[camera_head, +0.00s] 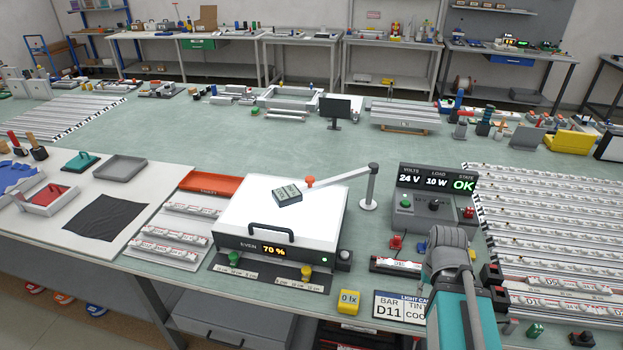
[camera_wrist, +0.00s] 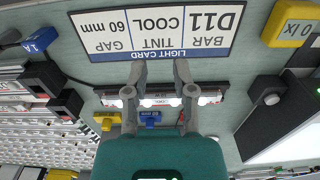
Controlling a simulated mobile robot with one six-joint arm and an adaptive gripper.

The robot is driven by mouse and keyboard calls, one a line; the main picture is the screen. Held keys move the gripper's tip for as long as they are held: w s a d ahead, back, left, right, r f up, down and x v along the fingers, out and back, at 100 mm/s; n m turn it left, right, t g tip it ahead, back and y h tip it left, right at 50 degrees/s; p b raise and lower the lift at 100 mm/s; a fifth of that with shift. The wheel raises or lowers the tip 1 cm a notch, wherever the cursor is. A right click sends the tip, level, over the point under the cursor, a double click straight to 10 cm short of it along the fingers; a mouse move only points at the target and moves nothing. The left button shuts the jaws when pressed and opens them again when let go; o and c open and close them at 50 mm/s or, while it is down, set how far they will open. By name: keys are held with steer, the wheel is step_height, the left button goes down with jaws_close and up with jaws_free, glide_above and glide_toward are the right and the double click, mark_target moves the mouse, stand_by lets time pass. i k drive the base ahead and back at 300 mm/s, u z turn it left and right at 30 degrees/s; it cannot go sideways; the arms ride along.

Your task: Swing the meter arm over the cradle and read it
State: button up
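The meter arm (camera_head: 340,176) is a light bar on a grey post (camera_head: 369,187). It reaches left, with a red knob (camera_head: 310,182) and a dark meter head (camera_head: 287,194) over the white light box (camera_head: 256,222). The cradle (camera_head: 385,266) lies right of the box, partly hidden by my arm. In the wrist view a white strip bar (camera_wrist: 208,99) lies along it. My gripper (camera_wrist: 161,68) is open, its two fingers crossing above the bar; I cannot tell contact. The yellow readout (camera_head: 348,302) shows 0 lx.
The box display (camera_head: 275,250) reads 70 %. A control panel (camera_head: 436,192) shows 24 V, 10 W and OK. A light card (camera_head: 400,307) reads D11, COOL, 60 mm.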

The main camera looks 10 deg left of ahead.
mark_target(289, 195)
steer(key=k, duration=1.3)
steer(key=u, duration=0.55)
steer(key=i, duration=1.5)
steer(key=z, duration=0.5)
